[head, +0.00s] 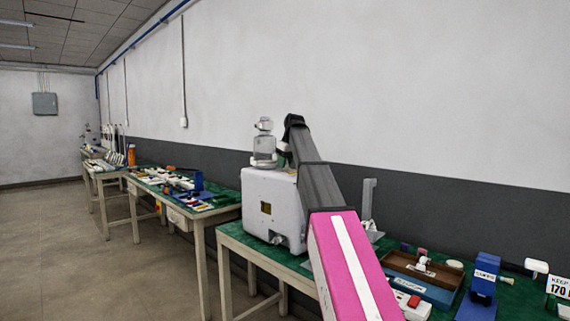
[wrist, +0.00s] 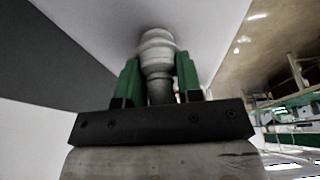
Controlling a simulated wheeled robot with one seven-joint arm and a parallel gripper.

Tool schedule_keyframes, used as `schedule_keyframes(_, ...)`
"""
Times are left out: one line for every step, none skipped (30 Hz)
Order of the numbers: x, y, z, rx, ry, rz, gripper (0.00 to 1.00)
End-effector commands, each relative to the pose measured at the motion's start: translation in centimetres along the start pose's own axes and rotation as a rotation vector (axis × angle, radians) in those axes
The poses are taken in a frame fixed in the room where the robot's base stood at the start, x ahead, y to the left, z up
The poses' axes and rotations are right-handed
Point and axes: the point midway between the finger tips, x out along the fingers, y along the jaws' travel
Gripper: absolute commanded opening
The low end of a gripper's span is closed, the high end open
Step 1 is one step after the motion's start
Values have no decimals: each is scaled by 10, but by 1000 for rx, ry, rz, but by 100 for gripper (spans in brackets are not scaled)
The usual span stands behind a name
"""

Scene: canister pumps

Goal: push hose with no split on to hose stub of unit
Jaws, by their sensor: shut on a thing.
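My gripper (wrist: 158,76) shows in the wrist view with two green fingers shut on a pale ringed piece (wrist: 157,45). The piece has a dark lower part between the fingers; I cannot tell surely whether it is a hose end, and no split shows on its visible side. In the head view, a white box-shaped unit (head: 270,205) stands on the green bench, with a clear jar (head: 264,149) and white cap on top. My arm reaches up beside the jar, and the fingers are not clear there. I cannot make out the hose stub.
On the green bench (head: 232,231), right of my arm, are a brown tray (head: 397,263), a blue stand (head: 484,276) and a grey upright bracket (head: 369,198). Another cluttered bench (head: 200,213) stands to the left. A plain wall (head: 430,90) runs behind; the left floor is open.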

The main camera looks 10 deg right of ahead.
Motion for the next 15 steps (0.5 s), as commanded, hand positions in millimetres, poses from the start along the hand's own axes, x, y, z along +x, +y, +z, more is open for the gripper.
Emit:
schedule_keyframes(0,0,0,0,0,0,5)
schedule_keyframes(0,0,0,0,0,0,5)
schedule_keyframes(0,0,0,0,0,0,5)
schedule_keyframes(1,0,0,0,0,0,5)
schedule_keyframes(1,0,0,0,0,0,5)
schedule_keyframes(2,0,0,0,0,0,5)
schedule_keyframes(2,0,1,0,0,0,5)
schedule_keyframes(2,0,1,0,0,0,5)
schedule_keyframes(3,0,1,0,0,0,5)
schedule_keyframes(4,0,1,0,0,0,5)
schedule_keyframes(4,0,1,0,0,0,5)
schedule_keyframes(5,0,2,0,0,0,5)
schedule_keyframes(5,0,2,0,0,0,5)
schedule_keyframes(6,0,2,0,0,0,5)
schedule_keyframes(6,0,2,0,0,0,5)
